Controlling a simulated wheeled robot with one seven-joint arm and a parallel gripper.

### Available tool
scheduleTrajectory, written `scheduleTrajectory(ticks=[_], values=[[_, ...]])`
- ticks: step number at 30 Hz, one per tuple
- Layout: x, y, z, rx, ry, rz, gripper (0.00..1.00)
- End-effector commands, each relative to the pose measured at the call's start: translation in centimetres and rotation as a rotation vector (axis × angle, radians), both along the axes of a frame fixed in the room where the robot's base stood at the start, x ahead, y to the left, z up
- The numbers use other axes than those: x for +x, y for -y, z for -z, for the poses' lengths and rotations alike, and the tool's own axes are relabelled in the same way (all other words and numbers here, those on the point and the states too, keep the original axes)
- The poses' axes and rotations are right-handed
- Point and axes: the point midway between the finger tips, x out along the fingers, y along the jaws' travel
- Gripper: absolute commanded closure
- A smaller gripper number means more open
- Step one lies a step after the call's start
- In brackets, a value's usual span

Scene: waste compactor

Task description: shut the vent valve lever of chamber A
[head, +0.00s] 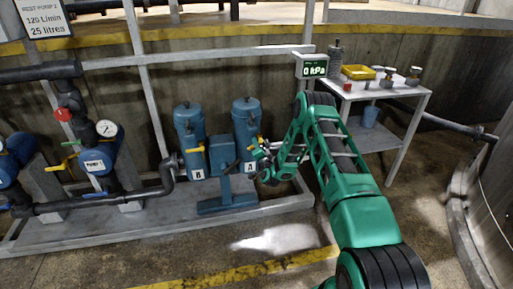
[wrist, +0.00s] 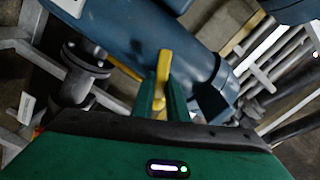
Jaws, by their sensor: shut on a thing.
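Chamber A (head: 246,121) is a blue upright cylinder with an "A" label (head: 250,167) low on its front. My gripper (head: 262,154) is at its right front side, at the end of my green arm. In the wrist view, the two green fingers of my gripper (wrist: 161,97) are closed around a yellow lever (wrist: 163,69) beside a blue cylinder body (wrist: 200,62). The lever's lower end is between the fingers. In the head view my gripper partly hides this lever, and its exact angle cannot be told.
Chamber B (head: 189,128) stands just left, with a yellow lever of its own. A grey frame with pipes and a pump (head: 99,155) is further left. A display (head: 314,70) reads 0 kPa. A side table (head: 385,91) with a yellow tray (head: 358,72) stands right of my arm.

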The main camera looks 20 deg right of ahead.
Motion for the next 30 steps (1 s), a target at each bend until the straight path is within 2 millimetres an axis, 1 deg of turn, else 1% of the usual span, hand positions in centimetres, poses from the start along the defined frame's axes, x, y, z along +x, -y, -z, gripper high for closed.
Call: scheduleTrajectory(ticks=[1, 6, 15, 21, 30], values=[[-0.1, 0.3, 0.0, 0.043, 0.007, 0.005, 1.0], [-0.1, 0.2, -0.3, 0.193, 0.034, 0.005, 1.0], [-0.1, 0.1, -0.8, 0.399, 0.073, 0.007, 1.0], [0.0, 0.2, -1.0, 0.478, 0.087, 0.007, 1.0], [0.0, 0.2, -1.1, 0.519, 0.095, 0.007, 1.0]])
